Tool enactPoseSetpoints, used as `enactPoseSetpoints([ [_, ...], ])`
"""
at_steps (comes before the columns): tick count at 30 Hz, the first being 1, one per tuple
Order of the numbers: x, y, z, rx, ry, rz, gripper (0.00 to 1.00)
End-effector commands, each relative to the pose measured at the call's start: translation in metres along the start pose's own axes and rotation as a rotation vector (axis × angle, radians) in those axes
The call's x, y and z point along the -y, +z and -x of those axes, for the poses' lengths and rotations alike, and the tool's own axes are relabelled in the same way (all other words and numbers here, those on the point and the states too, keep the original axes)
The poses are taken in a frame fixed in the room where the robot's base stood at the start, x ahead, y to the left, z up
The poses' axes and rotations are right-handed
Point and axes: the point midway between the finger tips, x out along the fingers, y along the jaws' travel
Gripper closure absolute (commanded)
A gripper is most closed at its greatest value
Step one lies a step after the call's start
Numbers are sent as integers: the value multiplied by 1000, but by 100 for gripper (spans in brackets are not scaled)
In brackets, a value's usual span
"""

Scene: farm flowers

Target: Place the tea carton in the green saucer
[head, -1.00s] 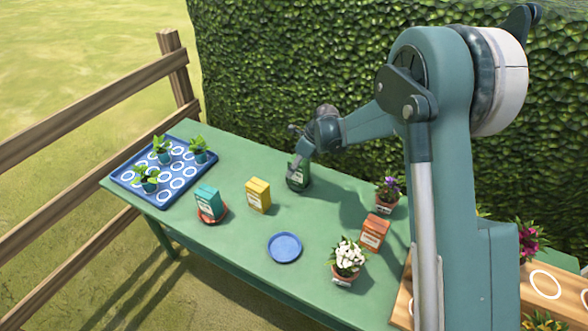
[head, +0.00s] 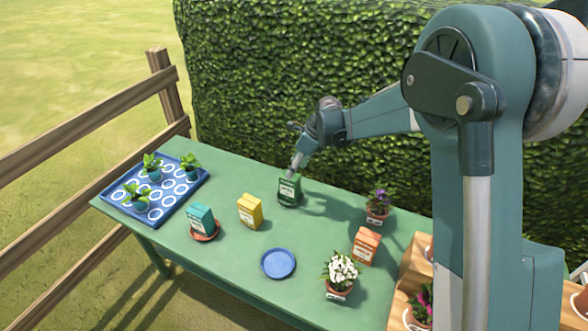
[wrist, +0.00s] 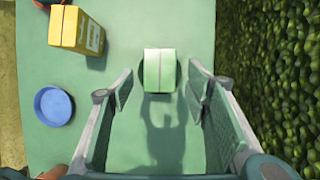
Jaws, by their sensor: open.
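A green carton (head: 289,188) with a white label stands upright on a dark green saucer (head: 281,203) at the table's back edge. In the wrist view its pale green top (wrist: 160,69) covers most of the round saucer (wrist: 144,70). A teal carton (head: 200,221) stands in a reddish saucer, and a yellow carton (head: 250,211) and an orange carton (head: 365,246) stand on the table. The labels are too small to read. My gripper (head: 297,161) is just above the green carton, open and empty. In the wrist view its fingers (wrist: 160,90) are apart, and the carton lies beyond them.
A blue saucer (head: 278,263) lies empty at the front middle of the green table (head: 230,258). A blue tray (head: 113,196) with several potted seedlings is at the left. Potted white flowers (head: 341,270) and purple flowers (head: 378,203) stand to the right. A hedge rises close behind.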

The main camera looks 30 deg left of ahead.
Motion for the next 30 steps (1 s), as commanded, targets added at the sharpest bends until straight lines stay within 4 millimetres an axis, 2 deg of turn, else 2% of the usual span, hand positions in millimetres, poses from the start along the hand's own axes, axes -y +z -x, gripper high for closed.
enactPoseSetpoints([
  [23, 0, 0, 0, 0, 0, 0, 52],
  [30, 1, -7, 14, -1, -12, 24, 52],
])
